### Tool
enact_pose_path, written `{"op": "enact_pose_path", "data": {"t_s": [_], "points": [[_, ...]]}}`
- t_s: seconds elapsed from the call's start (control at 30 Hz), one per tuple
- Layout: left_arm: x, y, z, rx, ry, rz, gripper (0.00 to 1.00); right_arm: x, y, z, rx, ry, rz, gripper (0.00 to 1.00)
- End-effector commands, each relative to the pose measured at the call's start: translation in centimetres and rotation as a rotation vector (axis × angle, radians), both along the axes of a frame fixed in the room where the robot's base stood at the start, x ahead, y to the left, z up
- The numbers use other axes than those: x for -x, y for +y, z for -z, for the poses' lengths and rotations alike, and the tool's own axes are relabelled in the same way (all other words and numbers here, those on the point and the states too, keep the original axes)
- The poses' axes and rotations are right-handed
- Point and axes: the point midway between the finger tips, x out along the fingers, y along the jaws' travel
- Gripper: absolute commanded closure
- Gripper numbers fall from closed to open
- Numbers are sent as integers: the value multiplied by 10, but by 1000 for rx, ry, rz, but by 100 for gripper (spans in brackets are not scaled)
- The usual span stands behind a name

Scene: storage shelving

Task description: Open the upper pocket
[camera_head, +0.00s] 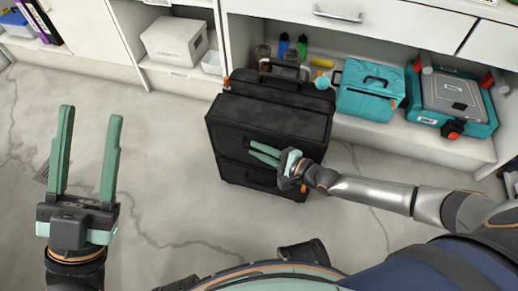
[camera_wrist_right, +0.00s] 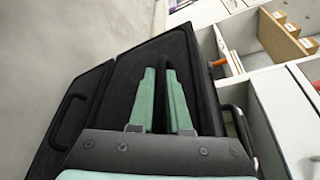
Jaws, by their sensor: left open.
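A black case (camera_head: 270,118) stands on the floor against the shelving, with an upper pocket (camera_head: 232,136) above a lower one. The lower pocket has a black handle (camera_head: 262,181), also visible in the right wrist view (camera_wrist_right: 68,122). My right gripper (camera_head: 264,153) is at the upper pocket's front. Its green fingers (camera_wrist_right: 160,92) are close together, with the black upper handle (camera_wrist_right: 166,64) between them, partly hidden by the fingers. The pocket looks closed. My left gripper (camera_head: 90,112) is open and empty over the floor at the left, away from the case.
A teal bag (camera_head: 368,92) and a teal toolbox (camera_head: 454,100) sit on the low shelf right of the case. A white box (camera_head: 175,40) is on the shelf at left. Bottles (camera_head: 302,46) stand behind the case. The floor (camera_head: 165,175) left of the case is clear.

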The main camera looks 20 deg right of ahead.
Motion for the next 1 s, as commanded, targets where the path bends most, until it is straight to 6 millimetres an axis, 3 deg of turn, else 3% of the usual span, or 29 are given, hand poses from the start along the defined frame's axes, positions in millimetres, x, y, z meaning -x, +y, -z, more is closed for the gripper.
{"op": "enact_pose_path", "data": {"t_s": [0.13, 1.0], "points": [[0, 0, 0, 1, 0, 1, 50, 0, 0, 0, 0, 0, 0, 100], [0, 0, 0, 0, 1, -1, 50, 0, 0, 0, 1, 1, 0, 100]]}}
